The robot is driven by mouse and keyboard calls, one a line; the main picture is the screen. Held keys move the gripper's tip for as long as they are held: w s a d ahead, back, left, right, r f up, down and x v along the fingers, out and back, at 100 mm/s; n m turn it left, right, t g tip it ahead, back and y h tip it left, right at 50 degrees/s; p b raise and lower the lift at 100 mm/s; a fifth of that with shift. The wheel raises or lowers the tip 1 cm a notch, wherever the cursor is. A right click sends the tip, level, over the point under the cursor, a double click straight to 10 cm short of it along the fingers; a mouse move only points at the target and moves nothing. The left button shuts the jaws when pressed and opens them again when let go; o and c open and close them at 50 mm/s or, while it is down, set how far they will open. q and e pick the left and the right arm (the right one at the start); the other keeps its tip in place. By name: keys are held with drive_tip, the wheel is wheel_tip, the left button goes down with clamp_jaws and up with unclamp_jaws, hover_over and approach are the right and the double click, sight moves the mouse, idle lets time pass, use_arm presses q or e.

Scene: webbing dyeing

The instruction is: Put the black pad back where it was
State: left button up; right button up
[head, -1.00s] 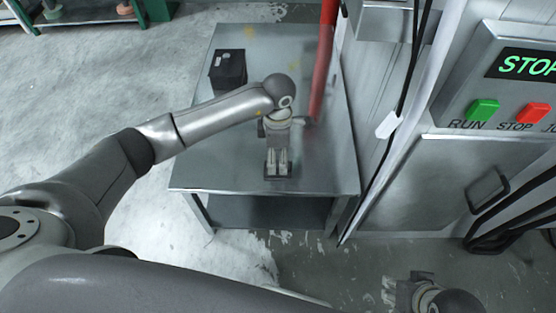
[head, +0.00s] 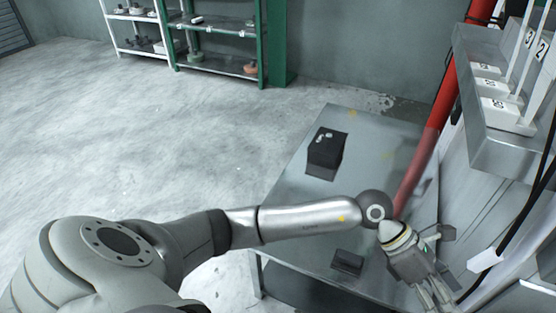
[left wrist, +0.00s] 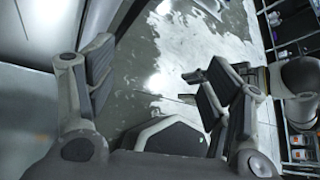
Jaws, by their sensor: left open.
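The black pad (head: 347,262) lies flat on the metal table, near its front edge, apart from any finger. My left gripper (head: 437,300) is open and empty, to the right of the pad, with its fingers pointing down toward the bottom of the head view. In the left wrist view, the left gripper's fingers (left wrist: 155,88) are spread wide with nothing between them; the pad cannot be made out there.
The metal table (head: 285,225) carries a black box (head: 326,148) farther back. A red pipe (head: 425,150) rises along its right side, near my arm. A metal ledge with numbered white blocks (head: 500,112) is at upper right. Shelves (head: 215,45) stand far back; the left floor is clear.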

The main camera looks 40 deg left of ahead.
use_arm(q)
wheel_tip(320, 180, up, 13)
drive_tip(key=w+d+n+t+h, duration=0.1)
drive_tip(key=w+n+t+h, duration=0.1)
drive_tip(key=n+t+h, duration=0.65)
drive_tip(key=w+a+f+n+t+y, duration=0.1)
drive_tip(key=w+a+n+t+y, duration=0.2)
drive_tip(key=a+n+t+y, duration=0.65)
drive_tip(key=w+a+f+n+t+y, duration=0.2)
drive_tip(key=w+a+n+y, duration=0.4)
drive_tip(key=n, duration=0.9)
drive_tip(key=s+a+f+n+g+y, duration=0.3)
drive_tip(key=s+a+f+n+g, duration=0.15)
drive_tip(key=a+f, duration=0.2)
drive_tip(key=s+a+f+n+g+y, duration=0.3)
drive_tip(key=s+a+f+n, duration=0.2)
drive_tip(key=f, duration=0.3)
drive_tip(key=s+f+n+g, duration=0.2)
drive_tip(key=s+f+g, duration=0.2)
drive_tip(key=s, duration=0.5)
drive_tip(key=s+a+f+n+g+h, duration=0.1)
drive_tip(key=s+f+n+g, duration=0.1)
drive_tip(key=s+f+g, duration=0.2)
drive_tip(key=s+f, duration=0.3)
drive_tip(key=s, duration=0.2)
drive_tip(key=shift+s+g, duration=0.35)
drive_tip(key=shift+s, duration=0.05)
